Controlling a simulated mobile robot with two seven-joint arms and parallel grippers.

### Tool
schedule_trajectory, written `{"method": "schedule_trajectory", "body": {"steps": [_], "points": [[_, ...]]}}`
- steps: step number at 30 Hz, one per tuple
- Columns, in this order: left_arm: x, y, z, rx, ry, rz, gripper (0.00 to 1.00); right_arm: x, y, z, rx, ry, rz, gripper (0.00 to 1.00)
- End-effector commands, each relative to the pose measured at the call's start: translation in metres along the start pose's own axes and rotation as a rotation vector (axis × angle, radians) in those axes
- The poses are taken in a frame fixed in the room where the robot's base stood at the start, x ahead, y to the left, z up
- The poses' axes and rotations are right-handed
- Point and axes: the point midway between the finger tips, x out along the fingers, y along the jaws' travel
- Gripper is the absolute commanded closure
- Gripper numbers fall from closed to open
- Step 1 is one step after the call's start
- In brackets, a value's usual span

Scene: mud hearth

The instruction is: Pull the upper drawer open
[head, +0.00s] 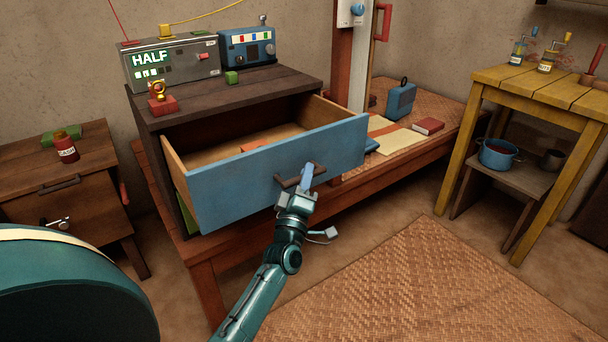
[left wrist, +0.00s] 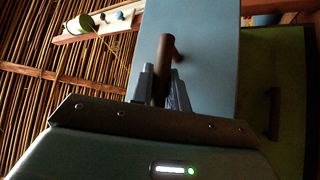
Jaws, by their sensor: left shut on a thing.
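The upper drawer (head: 235,190) has a blue front and stands well out of the dark wooden cabinet (head: 225,95), its inside showing from above. Its dark brown handle (head: 290,182) is on the middle of the front. My left gripper (head: 304,180) is shut on this handle. In the left wrist view the fingers (left wrist: 164,92) of my left gripper stand on both sides of the handle (left wrist: 163,66), with the blue front (left wrist: 205,60) behind. A green drawer front (left wrist: 270,75) with a dark handle lies below the upper drawer. My right gripper is not in view.
An orange thing (head: 256,145) lies in the drawer. The cabinet top bears a grey device reading HALF (head: 172,62), a blue device (head: 247,46) and small blocks. The cabinet stands on a low red-brown platform (head: 205,285). A woven mat (head: 420,290) covers clear floor in front.

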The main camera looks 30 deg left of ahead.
Motion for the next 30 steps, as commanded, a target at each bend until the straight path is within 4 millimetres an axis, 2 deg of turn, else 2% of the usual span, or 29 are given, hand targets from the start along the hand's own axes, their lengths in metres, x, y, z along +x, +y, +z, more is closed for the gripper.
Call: {"method": "schedule_trajectory", "body": {"steps": [10, 11, 14, 22, 26, 30], "points": [[-0.001, -0.001, 0.0, 0.001, -0.001, -0.002, 1.0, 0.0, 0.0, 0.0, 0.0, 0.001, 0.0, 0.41], [-0.001, -0.001, 0.0, 0.001, -0.001, -0.002, 0.83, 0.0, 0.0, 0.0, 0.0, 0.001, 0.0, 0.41], [-0.001, -0.001, 0.0, 0.001, -0.001, -0.002, 0.75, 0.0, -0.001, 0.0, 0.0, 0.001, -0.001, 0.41], [-0.002, 0.0, 0.0, 0.001, -0.001, -0.001, 0.75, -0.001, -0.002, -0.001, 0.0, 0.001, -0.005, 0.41], [-0.015, -0.001, 0.001, 0.001, -0.002, -0.003, 0.75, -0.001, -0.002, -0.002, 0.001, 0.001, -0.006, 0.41], [-0.043, -0.001, 0.0, 0.001, -0.003, -0.005, 0.75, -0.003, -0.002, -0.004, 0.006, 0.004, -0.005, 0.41]]}}
